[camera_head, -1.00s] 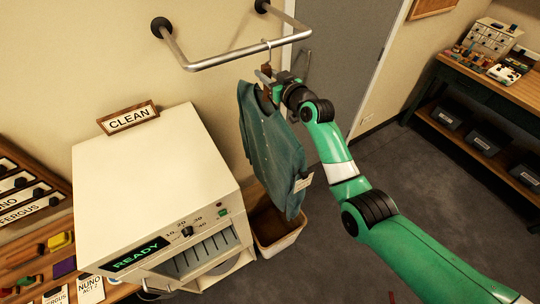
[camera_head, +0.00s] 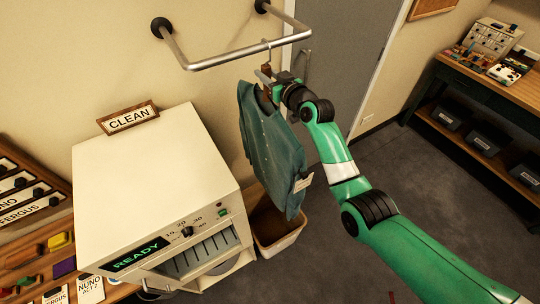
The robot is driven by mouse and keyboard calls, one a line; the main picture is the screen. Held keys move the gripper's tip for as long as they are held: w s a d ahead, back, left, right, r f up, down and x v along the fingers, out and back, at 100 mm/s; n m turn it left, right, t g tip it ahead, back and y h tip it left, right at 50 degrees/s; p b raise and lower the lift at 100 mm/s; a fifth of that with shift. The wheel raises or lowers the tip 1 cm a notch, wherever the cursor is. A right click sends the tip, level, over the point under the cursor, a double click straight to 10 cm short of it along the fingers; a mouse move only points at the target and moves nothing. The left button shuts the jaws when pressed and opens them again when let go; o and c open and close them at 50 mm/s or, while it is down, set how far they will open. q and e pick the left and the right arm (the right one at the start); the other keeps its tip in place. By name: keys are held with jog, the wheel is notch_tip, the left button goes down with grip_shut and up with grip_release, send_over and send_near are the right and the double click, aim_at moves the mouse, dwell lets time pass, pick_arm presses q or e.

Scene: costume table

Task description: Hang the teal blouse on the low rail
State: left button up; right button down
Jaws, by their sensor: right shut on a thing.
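The teal blouse (camera_head: 272,150) hangs on a hanger, with a pale tag at its lower right edge. The hanger's hook (camera_head: 267,46) shows at the front bar of the low metal rail (camera_head: 245,50); I cannot tell whether the hook rests on the bar or is just in front of it. My right gripper (camera_head: 268,88) is shut on the hanger just below the hook, at the blouse's neck. Its fingertips are partly hidden. My left gripper is not in view.
A white machine (camera_head: 155,185) reading READY stands left of the blouse, with a CLEAN sign (camera_head: 129,117) behind it. A bin (camera_head: 275,235) stands below the blouse. A grey door (camera_head: 345,60) is behind my right arm. A workbench (camera_head: 500,80) stands at right.

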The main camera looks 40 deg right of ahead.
aim_at(269, 68)
jog(key=shift+r, duration=0.15)
jog(key=shift+r+p, duration=0.9)
jog(key=shift+r, duration=0.2)
jog(key=shift+s+r, duration=0.1)
jog(key=shift+s, duration=0.05)
jog(key=s+p, duration=0.3)
jog(key=p, duration=0.1)
jog(key=shift+s+a, duration=0.1)
jog(key=shift+a, duration=0.15)
jog(key=shift+s+a+p, duration=0.15)
jog(key=shift+s+p, duration=0.6)
jog(key=shift+s, duration=0.2)
jog(key=shift+s+a, duration=0.1)
jog(key=shift+s, duration=0.2)
